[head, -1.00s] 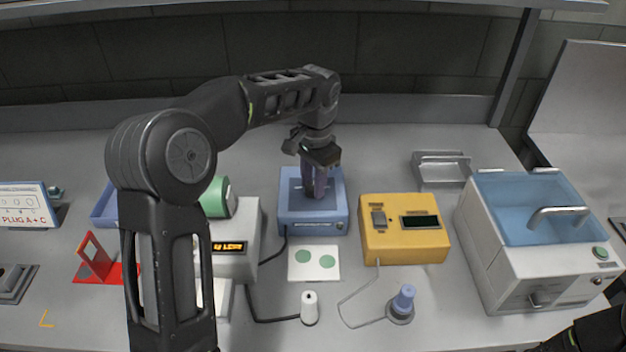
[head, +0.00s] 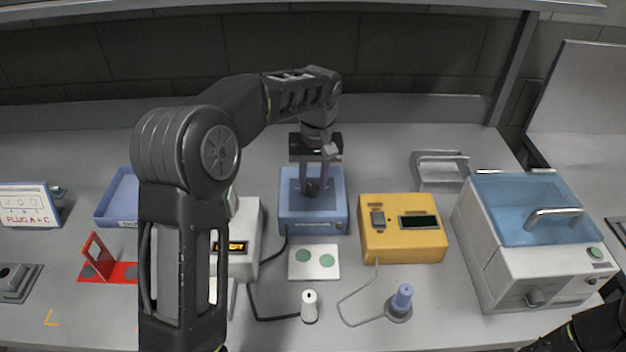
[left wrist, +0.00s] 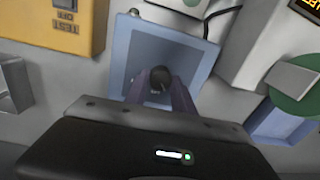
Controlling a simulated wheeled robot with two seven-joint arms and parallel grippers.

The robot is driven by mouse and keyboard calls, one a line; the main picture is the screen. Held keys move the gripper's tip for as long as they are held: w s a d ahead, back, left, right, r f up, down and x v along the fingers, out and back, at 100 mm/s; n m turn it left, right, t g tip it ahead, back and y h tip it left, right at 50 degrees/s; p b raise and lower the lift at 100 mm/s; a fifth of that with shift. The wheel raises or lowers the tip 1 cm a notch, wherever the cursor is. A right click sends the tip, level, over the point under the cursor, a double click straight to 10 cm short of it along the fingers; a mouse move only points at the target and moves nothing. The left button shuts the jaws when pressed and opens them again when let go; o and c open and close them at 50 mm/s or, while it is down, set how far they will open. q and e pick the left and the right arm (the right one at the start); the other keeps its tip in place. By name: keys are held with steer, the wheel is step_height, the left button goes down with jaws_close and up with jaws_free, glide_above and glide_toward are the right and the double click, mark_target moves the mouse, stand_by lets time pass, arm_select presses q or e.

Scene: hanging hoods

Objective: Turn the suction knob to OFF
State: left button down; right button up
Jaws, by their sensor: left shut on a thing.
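A blue box (head: 287,212) stands in the middle of the bench, with a darker inset on its top. A small dark knob (head: 312,188) is on that top; I take it to be the suction knob. My left gripper (head: 314,186) points straight down over the box, its two fingers shut on the knob. The left wrist view shows the dark round knob (left wrist: 160,77) between the fingertips, above the blue box (left wrist: 201,62). I cannot read any OFF mark, and the fingers hide part of the knob. My right gripper is not in view.
A yellow box (head: 402,250) with a switch and dark display stands close at right. A white device (head: 240,262) stands at left. A white card with green discs (head: 314,262) lies in front. A white and blue bath (head: 540,260) stands far right.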

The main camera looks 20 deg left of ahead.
arm_select(q)
steer(key=n, duration=0.4)
steer(key=shift+a+n+p, duration=0.1)
steer(key=shift+n+p, duration=0.2)
steer(key=shift+p, duration=0.05)
stand_by(0.3)
steer(key=c, duration=1.1)
jaws_free()
steer(key=shift+o, duration=0.2)
